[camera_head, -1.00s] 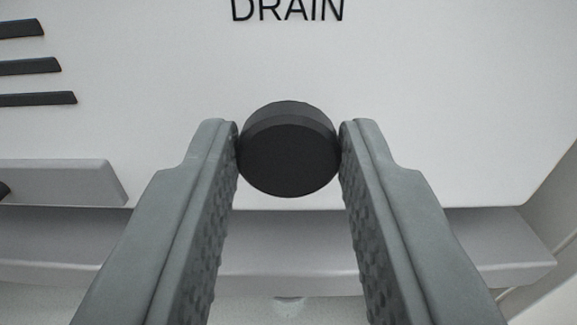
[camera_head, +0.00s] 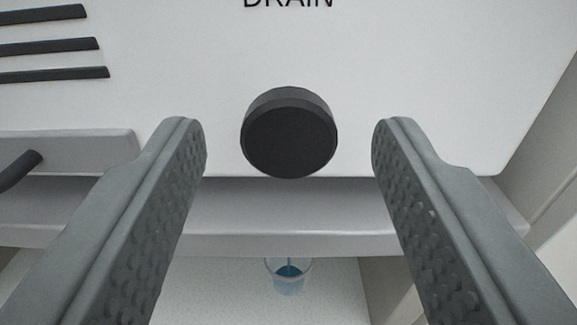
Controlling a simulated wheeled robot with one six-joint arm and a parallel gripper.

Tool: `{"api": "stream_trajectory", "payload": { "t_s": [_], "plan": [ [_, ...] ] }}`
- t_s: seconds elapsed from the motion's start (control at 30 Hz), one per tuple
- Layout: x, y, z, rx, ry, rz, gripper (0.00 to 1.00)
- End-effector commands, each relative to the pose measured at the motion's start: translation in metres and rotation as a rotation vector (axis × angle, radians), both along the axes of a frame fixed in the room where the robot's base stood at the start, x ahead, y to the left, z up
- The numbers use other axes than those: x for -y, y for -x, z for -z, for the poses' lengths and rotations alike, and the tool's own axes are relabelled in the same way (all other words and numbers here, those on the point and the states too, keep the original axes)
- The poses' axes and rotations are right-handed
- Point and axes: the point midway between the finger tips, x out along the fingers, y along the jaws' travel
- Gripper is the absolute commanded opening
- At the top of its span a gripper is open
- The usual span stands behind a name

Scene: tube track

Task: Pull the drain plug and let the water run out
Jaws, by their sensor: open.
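The drain plug (camera_head: 289,138) is a round black knob on the white panel (camera_head: 420,70), under the partly cropped word DRAIN. My gripper (camera_head: 289,145) is open, with one grey finger on each side of the plug and a clear gap to both. Nothing is between the fingers' pads. Below the ledge, a clear cup (camera_head: 289,277) holds some blue liquid, and a thin blue stream falls into it. The place where the stream starts is hidden by the ledge.
Black slots (camera_head: 50,46) mark the panel's upper left. A grey ledge (camera_head: 280,242) runs along the panel's foot, with a grey block (camera_head: 70,153) and a dark bar (camera_head: 18,172) at left. A pale speckled surface (camera_head: 215,290) lies below.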

Motion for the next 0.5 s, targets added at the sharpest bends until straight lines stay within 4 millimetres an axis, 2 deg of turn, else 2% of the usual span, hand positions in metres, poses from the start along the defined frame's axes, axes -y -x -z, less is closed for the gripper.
{"api": "stream_trajectory", "payload": {
  "t_s": [0.17, 0.5],
  "plan": [
    [0.001, 0.023, 0.000, 0.000, 0.000, 0.001, 0.52],
    [0.004, 0.091, 0.000, -0.001, 0.000, 0.002, 0.52]
  ]
}}
